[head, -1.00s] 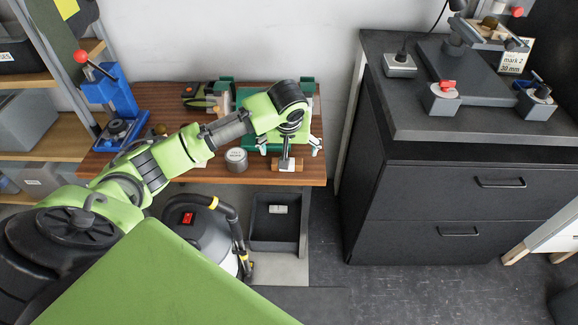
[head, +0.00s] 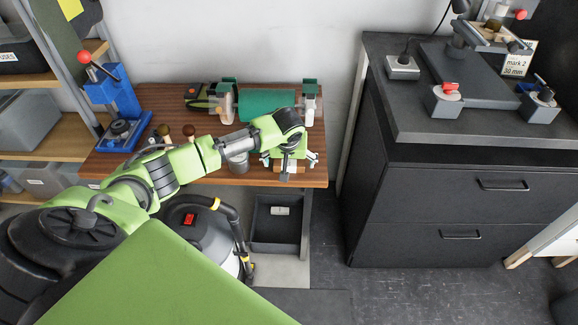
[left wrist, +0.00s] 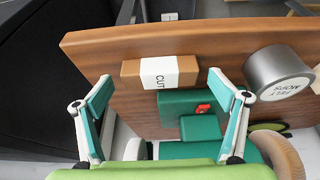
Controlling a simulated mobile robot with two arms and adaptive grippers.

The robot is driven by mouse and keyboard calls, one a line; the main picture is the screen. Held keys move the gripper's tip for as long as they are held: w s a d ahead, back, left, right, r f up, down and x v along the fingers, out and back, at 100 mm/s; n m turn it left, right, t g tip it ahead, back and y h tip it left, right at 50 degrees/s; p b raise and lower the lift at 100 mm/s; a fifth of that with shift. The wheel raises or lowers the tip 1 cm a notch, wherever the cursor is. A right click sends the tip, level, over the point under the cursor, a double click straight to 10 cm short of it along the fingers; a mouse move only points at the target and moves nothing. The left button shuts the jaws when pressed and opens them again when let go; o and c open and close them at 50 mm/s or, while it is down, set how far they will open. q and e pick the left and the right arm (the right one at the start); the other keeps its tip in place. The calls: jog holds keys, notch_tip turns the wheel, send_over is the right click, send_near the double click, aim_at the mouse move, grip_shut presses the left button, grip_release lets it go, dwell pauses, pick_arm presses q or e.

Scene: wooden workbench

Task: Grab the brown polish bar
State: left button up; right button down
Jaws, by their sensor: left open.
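The brown polish bar (left wrist: 130,73) lies near the front edge of the wooden bench, with a white label reading "CUT" around its middle. In the head view a bit of the bar (head: 294,170) shows below my left gripper (head: 290,162), which covers most of it. In the left wrist view my left gripper (left wrist: 161,82) is open, with one finger toward each end of the bar. Nothing is held between the fingers. I cannot tell the exact height of the gripper above the bar. My right gripper is not in view.
A grey tin labelled "FELT MOPS" (left wrist: 281,74) stands close beside the bar. A machine with a green cylinder (head: 266,103) stands behind. A blue press (head: 112,95) is at the bench's left. A black cabinet (head: 450,190) stands to the right.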

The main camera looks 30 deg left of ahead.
pick_arm(q)
jog(key=c, duration=1.3)
jog(key=shift+o, duration=0.2)
jog(key=shift+r, duration=0.15)
